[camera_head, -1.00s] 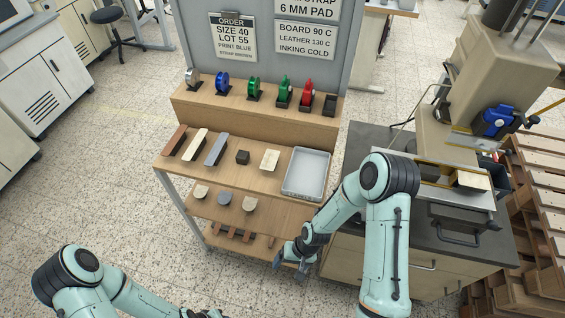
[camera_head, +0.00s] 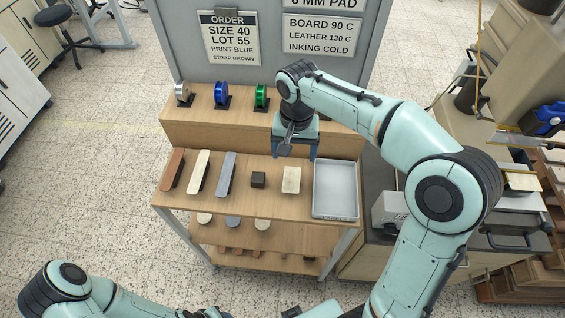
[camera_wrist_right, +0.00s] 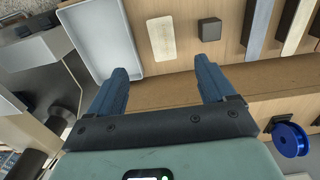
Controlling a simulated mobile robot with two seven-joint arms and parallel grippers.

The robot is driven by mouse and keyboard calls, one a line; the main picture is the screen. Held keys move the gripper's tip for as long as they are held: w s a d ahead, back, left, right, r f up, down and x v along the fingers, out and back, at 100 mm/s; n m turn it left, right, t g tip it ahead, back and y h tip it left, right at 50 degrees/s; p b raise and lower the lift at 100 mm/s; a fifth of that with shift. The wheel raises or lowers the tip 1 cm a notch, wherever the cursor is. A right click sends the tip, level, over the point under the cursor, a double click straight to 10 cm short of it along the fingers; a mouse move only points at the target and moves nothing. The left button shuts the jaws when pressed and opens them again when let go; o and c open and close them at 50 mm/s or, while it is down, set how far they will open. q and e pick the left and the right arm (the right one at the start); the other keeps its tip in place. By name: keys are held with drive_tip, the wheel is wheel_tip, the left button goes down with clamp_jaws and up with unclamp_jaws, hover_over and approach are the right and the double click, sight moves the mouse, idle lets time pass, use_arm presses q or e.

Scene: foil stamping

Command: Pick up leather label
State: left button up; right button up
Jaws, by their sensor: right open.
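No piece is marked as the leather label, and I cannot tell which one it is. On the upper shelf lie a cream flat piece (camera_head: 291,180) and a small dark brown block (camera_head: 258,180). In the right wrist view the cream piece (camera_wrist_right: 161,39) and the dark block (camera_wrist_right: 210,29) lie beyond the fingertips. My right gripper (camera_head: 296,156) is open and empty above the shelf, behind the cream piece; its two blue fingers (camera_wrist_right: 165,72) are spread apart. My left arm is at the bottom left; only a dark bit near its gripper (camera_head: 211,312) shows at the lower edge.
A grey tray (camera_head: 335,215) sits right of the cream piece. Brown (camera_head: 173,170), cream (camera_head: 199,172) and grey (camera_head: 226,174) strips lie at left. Foil rolls, one blue (camera_head: 221,94), stand on the raised ledge (camera_head: 195,132). Rounded tags lie on the lower shelf. A press stands at right.

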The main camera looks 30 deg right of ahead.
hover_over(291, 184)
drive_tip(key=f, duration=0.5)
drive_tip(key=f+b, duration=0.1)
drive_tip(key=f, duration=0.1)
drive_tip(key=shift+s+d+f, duration=0.15)
drive_tip(key=shift+s+f, duration=0.15)
drive_tip(key=f, duration=0.5)
drive_tip(key=shift+w+a+f, duration=0.2)
drive_tip(key=shift+f, duration=0.15)
use_arm(q)
drive_tip(key=shift+s+f, duration=0.65)
drive_tip(key=shift+f, duration=0.05)
drive_tip(key=shift+s+f, duration=0.15)
drive_tip(key=shift+f, duration=0.1)
use_arm(e)
drive_tip(key=shift+f, duration=0.25)
drive_tip(key=c, duration=1.1)
